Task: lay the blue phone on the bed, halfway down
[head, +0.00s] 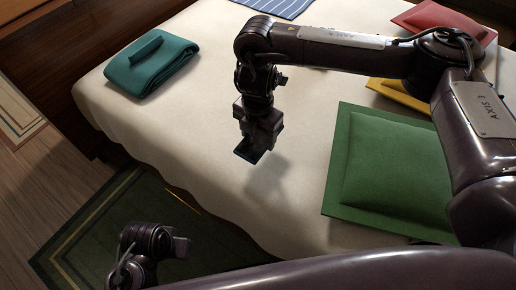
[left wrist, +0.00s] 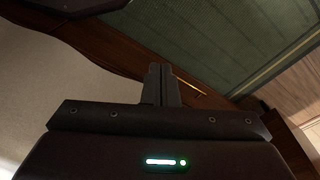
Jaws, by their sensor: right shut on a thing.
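The blue phone (head: 248,156) looks dark and small in the head view, held in my right gripper (head: 256,144), which points down and is shut on it. The gripper hides part of the phone. The phone is over the middle of the cream bed (head: 215,100), and a soft shadow lies on the cover to its lower right, so it seems a little above the cover. My left gripper (head: 182,246) is low over the floor beside the bed. In the left wrist view its fingers (left wrist: 161,84) are together with nothing between them.
A folded teal blanket (head: 150,63) lies at the bed's left end. A green cushion (head: 390,165) lies to the right of the phone, with yellow (head: 400,94) and red (head: 440,22) ones beyond. A striped blue cloth (head: 280,6) is at the far edge. The cover around the phone is clear.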

